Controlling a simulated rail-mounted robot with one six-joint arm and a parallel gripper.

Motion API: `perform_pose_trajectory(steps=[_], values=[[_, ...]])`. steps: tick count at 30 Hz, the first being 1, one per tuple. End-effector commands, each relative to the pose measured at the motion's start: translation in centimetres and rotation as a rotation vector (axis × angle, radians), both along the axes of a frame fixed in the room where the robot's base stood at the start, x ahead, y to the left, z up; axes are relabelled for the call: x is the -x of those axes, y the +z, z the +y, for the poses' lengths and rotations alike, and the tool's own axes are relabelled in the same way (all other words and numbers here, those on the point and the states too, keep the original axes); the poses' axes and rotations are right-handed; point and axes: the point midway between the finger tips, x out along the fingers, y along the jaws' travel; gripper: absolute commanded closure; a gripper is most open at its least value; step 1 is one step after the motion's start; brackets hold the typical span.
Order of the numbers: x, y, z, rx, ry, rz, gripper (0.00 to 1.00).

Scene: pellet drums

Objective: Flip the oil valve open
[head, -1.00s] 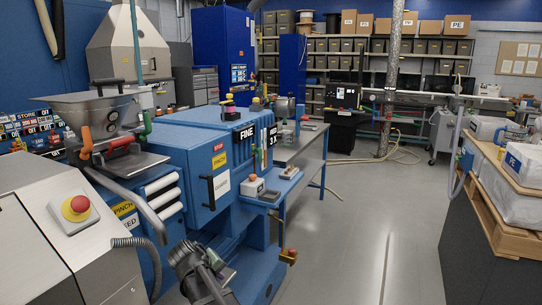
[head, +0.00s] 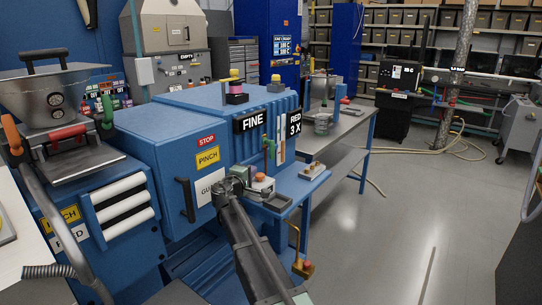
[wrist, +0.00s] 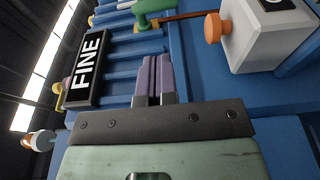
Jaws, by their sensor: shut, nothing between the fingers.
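A green-handled fitting (head: 268,147) stands on the front of the blue machine, just right of the FINE sign. In the wrist view a green handle (wrist: 152,8) beside a copper-coloured rod shows at the top edge, partly cut off. No label names the oil valve; this handle is one candidate. My gripper (wrist: 154,62) is shut and empty, its purple-grey fingers together, pointing toward the ribbed blue face below the green handle. A gap shows between fingertips and handle in the picture; whether they touch anything cannot be told. In the head view my wrist hides part of the machine front.
A white box with an orange knob (wrist: 213,28) is close on the right. The FINE sign (wrist: 87,66) is on the left. A brass fitting with a red top (head: 302,264) sits low at the machine's right.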

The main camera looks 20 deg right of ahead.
Motion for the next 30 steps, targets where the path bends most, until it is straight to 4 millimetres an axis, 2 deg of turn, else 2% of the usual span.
perform_pose_trajectory(steps=[7, 22, 30], values=[[-1.0, 0.0, -1.1, -0.001, -0.002, 0.0, 1.0], [-7.7, 0.0, -8.9, -0.003, -0.004, 0.0, 1.0], [-9.1, 0.0, -10.7, -0.003, -0.002, 0.0, 1.0]])
